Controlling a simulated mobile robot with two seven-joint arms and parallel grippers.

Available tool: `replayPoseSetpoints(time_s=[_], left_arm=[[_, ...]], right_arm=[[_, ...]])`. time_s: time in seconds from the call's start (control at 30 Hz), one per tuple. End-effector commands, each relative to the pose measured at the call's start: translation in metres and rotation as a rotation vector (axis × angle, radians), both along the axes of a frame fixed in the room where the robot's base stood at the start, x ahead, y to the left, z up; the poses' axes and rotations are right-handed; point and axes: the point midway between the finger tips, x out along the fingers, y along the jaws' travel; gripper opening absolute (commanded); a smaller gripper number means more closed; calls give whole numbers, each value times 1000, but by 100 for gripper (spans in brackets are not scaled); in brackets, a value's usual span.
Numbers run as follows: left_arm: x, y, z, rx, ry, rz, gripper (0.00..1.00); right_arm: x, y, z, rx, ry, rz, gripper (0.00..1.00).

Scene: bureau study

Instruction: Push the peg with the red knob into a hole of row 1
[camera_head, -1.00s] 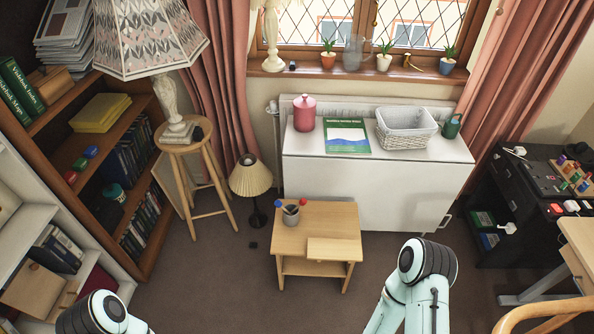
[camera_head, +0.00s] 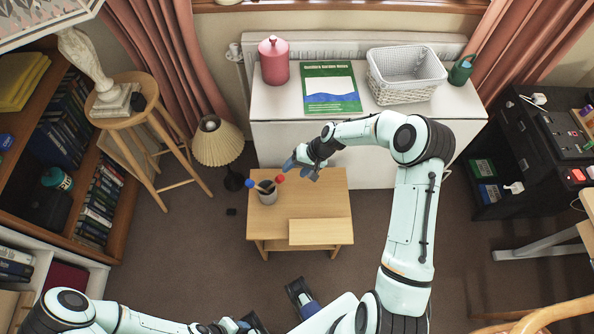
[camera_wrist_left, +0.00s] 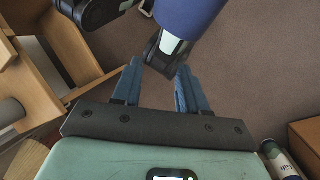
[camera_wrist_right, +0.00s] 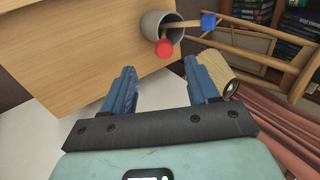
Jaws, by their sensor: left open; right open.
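The peg with the red knob (camera_head: 280,178) leans in a grey cup (camera_head: 267,198) on the small wooden table (camera_head: 265,229). A peg with a blue knob (camera_head: 250,183) leans in the same cup. In the right wrist view, the red knob (camera_wrist_right: 164,48) shows just beyond my fingertips, between their lines, not touched. My right gripper (camera_head: 290,163) is open and empty above the table's back left part. My left gripper (camera_wrist_left: 160,68) is open and empty, low over the floor. No holes of a row can be made out.
A flat light wooden block (camera_head: 320,231) lies on the table's front right. A pleated lamp (camera_head: 217,142) stands left of the table. The white cabinet (camera_head: 300,145) behind bears a pink canister (camera_head: 273,62), a book (camera_head: 331,85) and a basket (camera_head: 406,80).

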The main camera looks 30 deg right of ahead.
Motion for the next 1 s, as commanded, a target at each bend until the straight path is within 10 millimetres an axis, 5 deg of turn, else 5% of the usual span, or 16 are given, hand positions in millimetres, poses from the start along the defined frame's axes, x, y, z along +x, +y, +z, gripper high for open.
replayPoseSetpoints(time_s=[1.0], left_arm=[[14, 1, -51, 10, -62, 15, 43]], right_arm=[[29, 43, -87, 2, -1, 0, 60]])
